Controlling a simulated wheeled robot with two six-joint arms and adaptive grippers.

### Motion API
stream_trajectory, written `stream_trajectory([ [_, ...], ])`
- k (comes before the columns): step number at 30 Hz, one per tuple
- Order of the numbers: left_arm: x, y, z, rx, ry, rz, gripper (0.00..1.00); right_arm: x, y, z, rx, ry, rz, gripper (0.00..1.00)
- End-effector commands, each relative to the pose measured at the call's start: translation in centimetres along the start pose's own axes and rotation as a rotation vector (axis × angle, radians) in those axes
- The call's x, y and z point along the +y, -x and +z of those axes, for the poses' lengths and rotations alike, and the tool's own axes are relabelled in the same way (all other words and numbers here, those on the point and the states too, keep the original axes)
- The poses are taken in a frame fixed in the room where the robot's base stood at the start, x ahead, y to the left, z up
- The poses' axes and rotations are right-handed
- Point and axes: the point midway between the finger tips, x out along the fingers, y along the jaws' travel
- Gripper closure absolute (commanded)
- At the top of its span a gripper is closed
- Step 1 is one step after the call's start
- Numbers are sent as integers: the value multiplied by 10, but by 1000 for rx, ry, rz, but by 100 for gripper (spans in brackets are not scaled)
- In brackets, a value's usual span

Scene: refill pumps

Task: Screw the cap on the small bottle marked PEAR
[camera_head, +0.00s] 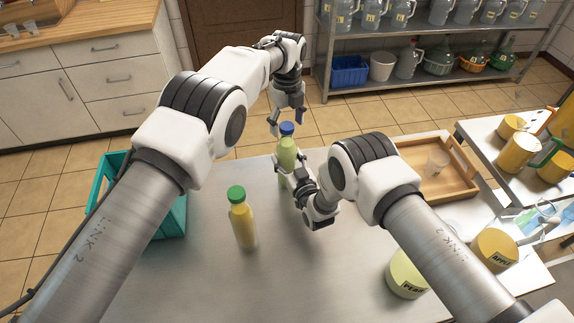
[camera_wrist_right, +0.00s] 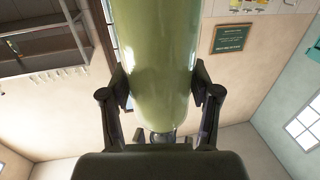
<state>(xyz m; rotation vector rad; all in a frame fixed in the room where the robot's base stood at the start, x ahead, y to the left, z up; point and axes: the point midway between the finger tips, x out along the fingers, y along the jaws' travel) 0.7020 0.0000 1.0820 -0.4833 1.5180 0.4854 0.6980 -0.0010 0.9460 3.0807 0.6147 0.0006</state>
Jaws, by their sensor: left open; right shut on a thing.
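A small bottle (camera_head: 288,152) with pale green contents stands near the table's far edge, with a blue cap (camera_head: 286,128) at its top. No PEAR mark on it is readable from here. My right gripper (camera_head: 287,176) is shut around its body, and the green body (camera_wrist_right: 160,60) fills the middle of the right wrist view between both fingers. My left gripper (camera_head: 286,119) points down from above, open, its fingers on either side of the cap. I cannot tell whether they touch the cap, or how tightly the cap sits.
A yellow bottle (camera_head: 242,224) with a green cap stands left of centre. A teal crate (camera_head: 112,165) is at the left edge. A wooden tray (camera_head: 462,188) with a cup is at right, and a jar marked PEAR (camera_head: 406,272) stands at front right. The front middle of the table is clear.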

Motion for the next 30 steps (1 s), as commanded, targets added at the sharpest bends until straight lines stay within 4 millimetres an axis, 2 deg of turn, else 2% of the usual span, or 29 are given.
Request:
stream_trajectory([
  [5,-1,20,0,-2,0,-2,29,0,0,0,0,0,0,100],
  [12,-1,76,1,-3,0,-4,29,0,0,0,0,0,0,100],
  [18,-1,110,1,-1,-1,-3,29,0,0,0,0,0,0,100],
  [22,0,119,0,-1,0,-2,29,0,0,0,0,0,0,100],
  [29,0,119,0,0,0,0,29,0,0,0,0,0,0,100],
  [30,0,119,0,0,0,0,29,0,0,0,0,0,0,27],
])
